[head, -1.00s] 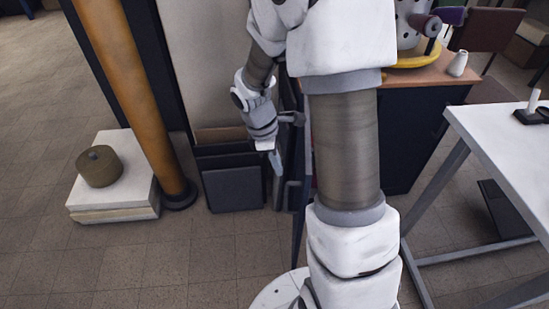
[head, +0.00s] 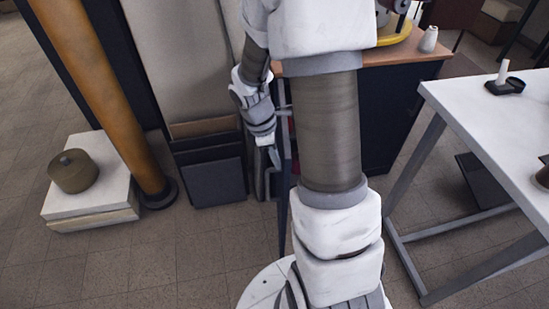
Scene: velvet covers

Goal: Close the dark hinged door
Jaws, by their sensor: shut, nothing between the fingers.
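The dark hinged door (head: 284,205) stands open from the dark cabinet with the wooden top (head: 392,125). I see it almost edge-on, as a narrow dark upright strip just left of my thick forearm, which hides much of it and of the cabinet front. My gripper (head: 273,159) points down on the left side of the door, close to it. Its fingers are shut and empty. I cannot tell whether they touch the door.
Dark flat panels (head: 215,180) lean at the left behind my gripper. An orange column (head: 105,95) and a white block (head: 92,205) bearing a round brown pot (head: 73,171) stand further left. A white table (head: 500,125) is at the right. The floor at front left is clear.

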